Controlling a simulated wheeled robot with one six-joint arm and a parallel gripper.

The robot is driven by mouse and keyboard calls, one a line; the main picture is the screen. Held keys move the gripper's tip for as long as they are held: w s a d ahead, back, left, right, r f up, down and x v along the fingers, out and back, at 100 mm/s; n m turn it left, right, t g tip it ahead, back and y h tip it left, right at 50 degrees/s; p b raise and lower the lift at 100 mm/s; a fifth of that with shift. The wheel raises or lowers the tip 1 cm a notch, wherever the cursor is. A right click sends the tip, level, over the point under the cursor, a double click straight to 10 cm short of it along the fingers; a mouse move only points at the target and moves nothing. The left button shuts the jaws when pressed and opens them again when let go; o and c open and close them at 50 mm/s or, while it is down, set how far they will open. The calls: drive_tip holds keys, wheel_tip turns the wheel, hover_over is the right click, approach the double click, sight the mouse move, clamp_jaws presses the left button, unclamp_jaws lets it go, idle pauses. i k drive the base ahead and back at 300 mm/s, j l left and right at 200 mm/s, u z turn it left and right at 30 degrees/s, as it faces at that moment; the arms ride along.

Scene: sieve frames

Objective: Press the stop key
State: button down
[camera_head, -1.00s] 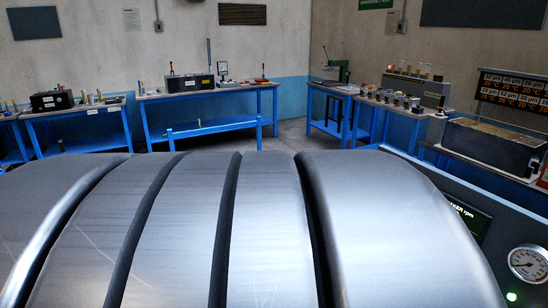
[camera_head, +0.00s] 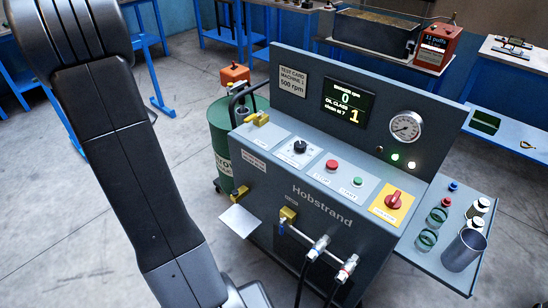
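The stop key is a round red button (camera_head: 332,165) on the sloping front panel of a grey machine (camera_head: 318,215) marked Hobstrand. It sits on a white label plate that appears to read STOP. A green button (camera_head: 357,182) is to its right, on a similar plate. My dark arm runs down the left side of the view, left of the machine and apart from the stop key. My gripper is not in view. The machine's display (camera_head: 348,100) shows a 0 above and a yellow 1 below, beside the words OIL CLASS.
A black knob (camera_head: 299,146) is left of the stop key; a red rotary switch (camera_head: 393,199) on yellow is to the right. Hoses hang below the panel. A side shelf (camera_head: 437,265) holds jars and a metal cup (camera_head: 463,250). A green drum (camera_head: 224,150) stands behind left.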

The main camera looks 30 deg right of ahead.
sight(331, 164)
drive_tip(key=z, duration=0.45)
drive_tip(key=l+z, duration=0.1)
drive_tip(key=z, duration=1.2)
drive_tip(key=i+z, duration=0.1)
drive_tip(key=z, duration=0.35)
